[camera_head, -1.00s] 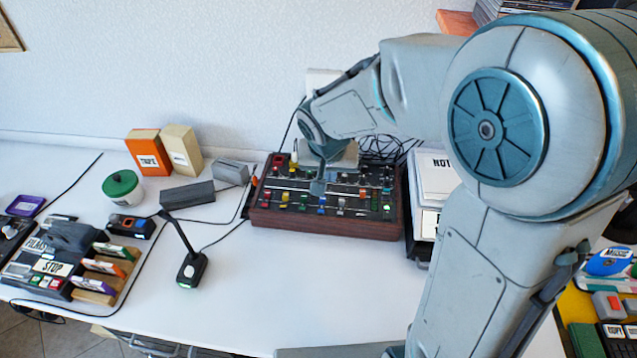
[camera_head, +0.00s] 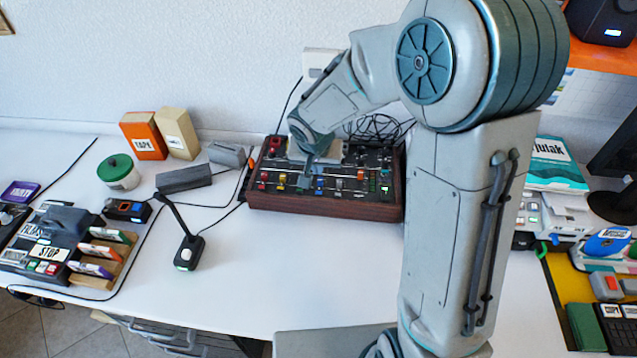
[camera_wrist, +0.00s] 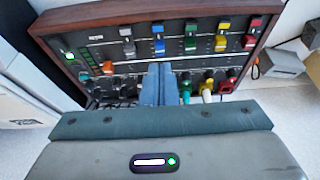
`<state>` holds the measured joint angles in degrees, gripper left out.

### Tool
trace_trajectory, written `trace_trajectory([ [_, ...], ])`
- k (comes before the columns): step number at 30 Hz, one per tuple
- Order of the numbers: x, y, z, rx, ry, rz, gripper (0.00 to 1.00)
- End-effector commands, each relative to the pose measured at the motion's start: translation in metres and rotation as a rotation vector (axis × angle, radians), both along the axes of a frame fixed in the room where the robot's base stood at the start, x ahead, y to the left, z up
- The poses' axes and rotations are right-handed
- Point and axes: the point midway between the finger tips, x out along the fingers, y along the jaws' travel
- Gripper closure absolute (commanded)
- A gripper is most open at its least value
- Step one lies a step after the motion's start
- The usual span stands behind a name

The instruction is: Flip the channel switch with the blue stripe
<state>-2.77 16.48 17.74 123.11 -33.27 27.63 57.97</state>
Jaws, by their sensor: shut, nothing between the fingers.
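The mixer console (camera_head: 330,207) has a dark panel and a wooden frame and stands on the white table. In the wrist view a row of coloured channel controls runs along its far side: grey, blue, green, yellow and red. The blue channel control (camera_wrist: 158,30) is in that row, and blue also shows in the head view (camera_head: 319,186). My gripper (camera_wrist: 160,67) is shut and empty, its fingertips over the panel just below the blue control in the wrist view. I cannot tell whether the tips touch the panel. In the head view my gripper (camera_head: 304,183) hides part of the row.
A desk microphone (camera_head: 188,250) stands front left of the console. A grey box (camera_head: 227,155) and dark cables lie close to its left side, with more cables behind. The table in front of the console is clear.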

Motion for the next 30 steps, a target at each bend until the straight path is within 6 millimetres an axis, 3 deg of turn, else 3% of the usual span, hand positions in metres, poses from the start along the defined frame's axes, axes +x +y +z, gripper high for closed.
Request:
trace_trajectory([
  [9, 0.017, -0.003, -0.057, -0.002, 0.004, 0.001, 1.00],
  [15, 0.021, -0.004, -0.080, 0.000, 0.001, 0.001, 1.00],
  [30, 0.022, -0.005, -0.086, 0.000, 0.000, -0.001, 1.00],
])
